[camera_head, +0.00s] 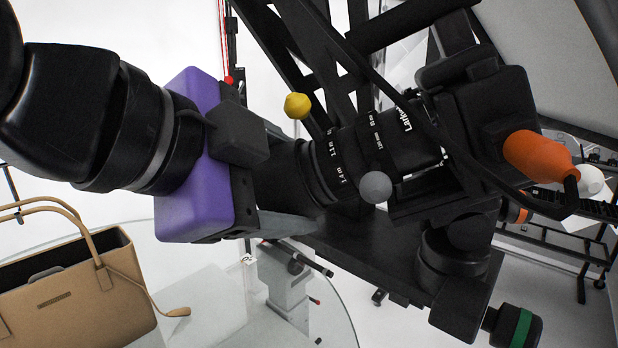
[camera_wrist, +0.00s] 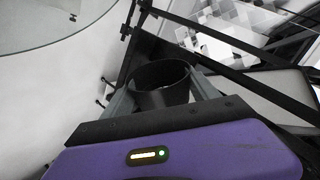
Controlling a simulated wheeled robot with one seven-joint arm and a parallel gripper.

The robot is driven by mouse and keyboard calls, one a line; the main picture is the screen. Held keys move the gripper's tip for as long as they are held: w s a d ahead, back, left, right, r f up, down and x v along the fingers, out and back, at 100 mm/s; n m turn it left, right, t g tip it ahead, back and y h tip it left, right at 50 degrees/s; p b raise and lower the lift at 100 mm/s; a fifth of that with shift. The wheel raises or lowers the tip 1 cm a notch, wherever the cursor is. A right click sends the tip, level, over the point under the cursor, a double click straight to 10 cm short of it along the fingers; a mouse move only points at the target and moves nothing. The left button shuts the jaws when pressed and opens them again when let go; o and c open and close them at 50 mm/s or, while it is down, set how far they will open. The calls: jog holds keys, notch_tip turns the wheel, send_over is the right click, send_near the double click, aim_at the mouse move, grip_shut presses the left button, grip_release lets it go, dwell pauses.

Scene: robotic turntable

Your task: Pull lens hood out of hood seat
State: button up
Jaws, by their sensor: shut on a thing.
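The lens hood (camera_head: 277,175) is a black cylinder at the front end of the black camera lens (camera_head: 345,150) in the head view. The wrist view shows the hood (camera_wrist: 160,98) as an open black ring. My gripper (camera_head: 292,198), with a purple body, is shut on the hood from the left. In the wrist view my gripper (camera_wrist: 163,92) has a grey finger on each side of the hood. The hood lies against the ringed lens front, where the hood seat is. The seat itself is mostly hidden, and I cannot tell whether any gap shows there.
A yellow knob (camera_head: 297,106), a grey knob (camera_head: 375,187) and an orange handle (camera_head: 538,155) stick out around the camera rig. Black beams cross behind the lens. A tan bag (camera_head: 75,285) stands on a glass table (camera_head: 335,300) below left.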

jog(key=shift+w+a+f, duration=0.1)
jog(key=shift+a+f, duration=0.2)
jog(key=shift+a, duration=0.3)
jog(key=shift+w+a+f, duration=0.1)
jog(key=shift+a+f, duration=0.2)
jog(key=shift+a, duration=0.25)
jog(key=shift+f, duration=0.1)
